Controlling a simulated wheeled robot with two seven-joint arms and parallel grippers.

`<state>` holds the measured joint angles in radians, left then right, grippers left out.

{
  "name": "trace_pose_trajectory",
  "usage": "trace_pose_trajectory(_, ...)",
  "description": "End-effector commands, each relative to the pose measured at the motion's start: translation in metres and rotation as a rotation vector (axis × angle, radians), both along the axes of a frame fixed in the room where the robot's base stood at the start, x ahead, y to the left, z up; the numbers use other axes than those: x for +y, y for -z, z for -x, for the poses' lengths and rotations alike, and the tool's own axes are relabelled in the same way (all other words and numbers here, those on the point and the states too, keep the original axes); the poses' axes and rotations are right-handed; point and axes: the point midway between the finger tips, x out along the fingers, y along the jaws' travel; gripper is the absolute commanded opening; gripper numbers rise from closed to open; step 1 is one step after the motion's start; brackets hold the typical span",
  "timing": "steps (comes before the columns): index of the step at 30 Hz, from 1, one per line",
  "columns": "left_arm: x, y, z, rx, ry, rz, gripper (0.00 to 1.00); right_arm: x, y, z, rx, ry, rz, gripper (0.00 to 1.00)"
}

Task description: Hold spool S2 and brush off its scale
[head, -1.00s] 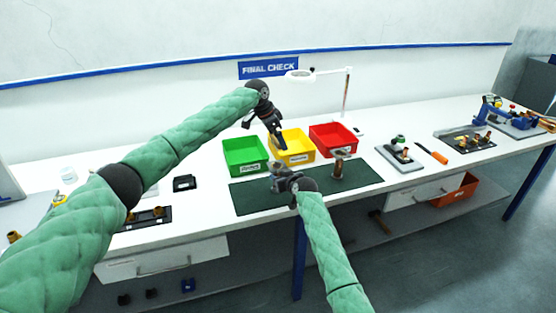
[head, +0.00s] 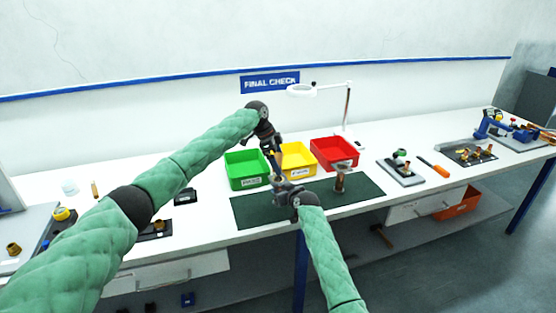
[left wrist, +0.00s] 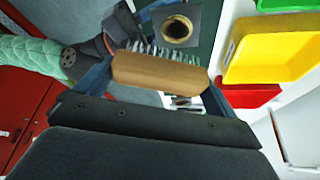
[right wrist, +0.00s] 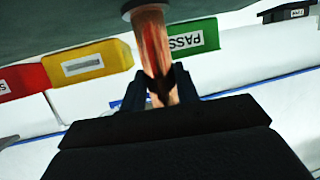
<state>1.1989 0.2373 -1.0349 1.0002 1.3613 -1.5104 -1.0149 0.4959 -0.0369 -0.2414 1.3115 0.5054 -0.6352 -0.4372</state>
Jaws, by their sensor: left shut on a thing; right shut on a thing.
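My left gripper (head: 278,165) is shut on a wooden-backed brush (left wrist: 160,72) with pale bristles, seen across its jaws in the left wrist view. My right gripper (head: 281,190) is below it, over the green mat, shut on a copper-coloured spool (right wrist: 152,45). The right wrist view shows a dark reddish patch on the spool's tube and a grey flange at its top. The left wrist view shows its square grey flange and brown bore (left wrist: 176,27) just beyond the bristles. I cannot tell whether the bristles touch the spool. No S2 marking is readable.
Another spool (head: 340,180) stands upright on the dark green mat (head: 250,212), right of my right gripper. Green (head: 246,182), yellow (head: 310,172) and red (head: 350,161) bins stand behind. A magnifier lamp (head: 302,90) rises at the back. A grey fixture (head: 408,178) and orange-handled tool (head: 440,172) lie right.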

Motion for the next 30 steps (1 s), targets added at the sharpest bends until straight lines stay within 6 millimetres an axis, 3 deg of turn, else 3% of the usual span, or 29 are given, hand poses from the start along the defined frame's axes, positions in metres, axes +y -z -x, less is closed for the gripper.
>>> trace_pose_trajectory(11, 0.0, 0.002, 0.0, 0.001, -0.002, 0.002, 0.76, -0.001, 0.0, 0.0, 0.0, 0.001, 0.0, 0.04)
trace_pose_trajectory(30, 0.0, 0.046, 0.0, 0.0, -0.002, 0.001, 0.76, -0.001, 0.0, 0.0, 0.0, 0.001, 0.0, 0.04)
